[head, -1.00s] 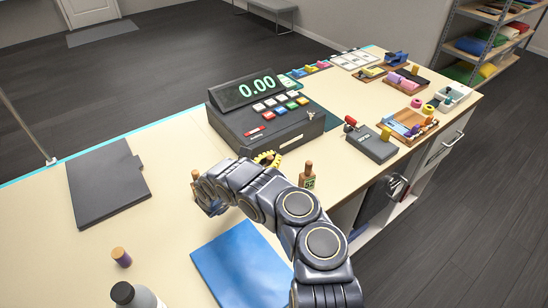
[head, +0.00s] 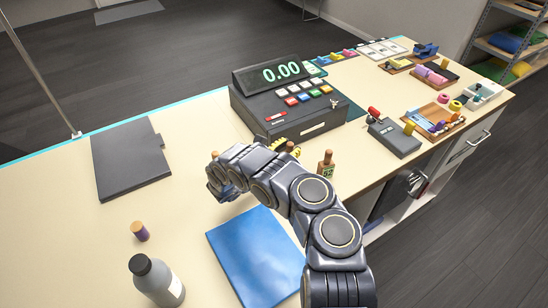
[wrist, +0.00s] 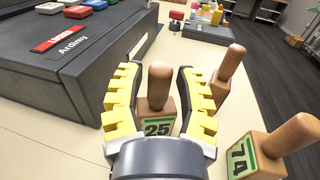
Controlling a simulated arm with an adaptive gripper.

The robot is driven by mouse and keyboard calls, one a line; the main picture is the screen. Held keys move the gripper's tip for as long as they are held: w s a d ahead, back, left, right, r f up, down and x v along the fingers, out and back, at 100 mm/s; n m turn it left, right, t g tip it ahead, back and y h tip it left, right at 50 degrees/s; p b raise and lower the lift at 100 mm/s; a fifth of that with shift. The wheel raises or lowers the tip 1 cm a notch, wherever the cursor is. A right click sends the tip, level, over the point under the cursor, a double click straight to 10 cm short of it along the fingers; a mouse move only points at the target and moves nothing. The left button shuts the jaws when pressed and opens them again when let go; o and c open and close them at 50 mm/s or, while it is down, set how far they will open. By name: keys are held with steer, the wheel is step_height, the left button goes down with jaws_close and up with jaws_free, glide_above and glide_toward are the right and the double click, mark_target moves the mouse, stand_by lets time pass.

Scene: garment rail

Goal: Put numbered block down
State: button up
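In the wrist view, a wooden-handled block (wrist: 158,116) with a green-bordered "25" stands upright between the two yellow toothed fingers of my gripper (wrist: 162,70). The fingers are apart, with gaps beside the handle. In the head view, my gripper (head: 278,146) is next to the cash register, and a wooden knob (head: 290,147) shows by its yellow fingers; my arm hides most of this spot. A block marked "74" (wrist: 243,157) stands close on the right of the wrist view. Another block (wrist: 219,87) is behind it, its number unseen.
The cash register (head: 290,110) is right beside my gripper. A numbered block (head: 327,166) stands to its right in the head view. A blue folder (head: 250,262), a grey bottle (head: 158,278) and a purple-based wooden piece (head: 140,231) lie nearer.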

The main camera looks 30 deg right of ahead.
steer(key=v, duration=0.9)
steer(key=shift+a, duration=0.15)
steer(key=s+d+r+m+g, duration=0.3)
steer(key=r, duration=0.3)
steer(key=s+d+r+m+g, duration=0.2)
steer(key=d+r+m+g, duration=0.15)
steer(key=r, duration=0.35)
steer(key=s+a+r+m+g+y, duration=0.1)
steer(key=s+r+m+g+y, duration=0.35)
steer(key=s+r+m, duration=0.7)
steer(key=s+a+m+t+y, duration=0.1)
steer(key=s+a+t+y, duration=0.1)
steer(key=s+a+y, duration=0.4)
steer(key=s+a+f+m+t+y, duration=0.1)
steer(key=s+a+t+y, duration=0.2)
steer(key=s+a+y, duration=0.4)
steer(key=s+a, duration=0.4)
steer(key=a, duration=0.5)
steer(key=shift+s+f+m, duration=0.15)
steer(key=shift+f+m, duration=0.15)
steer(key=shift+f, duration=0.05)
